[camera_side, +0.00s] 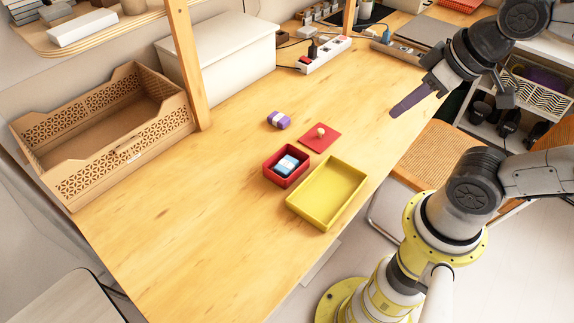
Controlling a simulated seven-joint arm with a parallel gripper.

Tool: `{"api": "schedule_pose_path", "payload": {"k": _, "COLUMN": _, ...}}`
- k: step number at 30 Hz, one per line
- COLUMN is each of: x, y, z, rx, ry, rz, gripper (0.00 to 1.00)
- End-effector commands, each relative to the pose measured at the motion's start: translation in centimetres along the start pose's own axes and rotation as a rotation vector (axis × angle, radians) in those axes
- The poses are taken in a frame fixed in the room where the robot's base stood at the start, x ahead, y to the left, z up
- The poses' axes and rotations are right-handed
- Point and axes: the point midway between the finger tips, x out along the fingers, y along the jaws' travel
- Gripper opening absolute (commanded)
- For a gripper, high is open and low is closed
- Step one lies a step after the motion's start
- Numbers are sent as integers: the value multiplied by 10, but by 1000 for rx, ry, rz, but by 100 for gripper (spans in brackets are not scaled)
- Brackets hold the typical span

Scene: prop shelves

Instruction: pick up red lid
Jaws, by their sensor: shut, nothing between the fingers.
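The red lid (312,139) is a flat square with a small pale knob on top. It lies on the wooden table, just behind the red box (271,174). My gripper (394,114) is up and to the right of the lid in the picture, well apart from it. Its purple fingers are shut with nothing between them. The red box is open at the top and holds a blue and white item (288,165).
A wooden post (187,65), a brown crate (75,183) and a white chest (222,60) stand at the left. The front left table is clear.

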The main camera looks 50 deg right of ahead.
Motion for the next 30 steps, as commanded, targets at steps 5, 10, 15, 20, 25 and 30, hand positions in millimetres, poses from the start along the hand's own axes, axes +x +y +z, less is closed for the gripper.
{"api": "schedule_pose_path", "payload": {"k": 5, "x": 0, "y": 0, "z": 0, "rx": 0, "ry": 0, "rz": 0, "gripper": 5}}
{"api": "schedule_pose_path", "payload": {"k": 10, "x": 0, "y": 0, "z": 0, "rx": 0, "ry": 0, "rz": 0, "gripper": 36}}
{"api": "schedule_pose_path", "payload": {"k": 15, "x": 0, "y": 0, "z": 0, "rx": 0, "ry": 0, "rz": 0, "gripper": 60}}
{"api": "schedule_pose_path", "payload": {"k": 20, "x": 0, "y": 0, "z": 0, "rx": 0, "ry": 0, "rz": 0, "gripper": 60}}
{"api": "schedule_pose_path", "payload": {"k": 25, "x": 0, "y": 0, "z": 0, "rx": -41, "ry": 0, "rz": 0, "gripper": 60}}
{"api": "schedule_pose_path", "payload": {"k": 30, "x": -6, "y": 0, "z": -9, "rx": -295, "ry": 21, "rz": 3, "gripper": 60}}
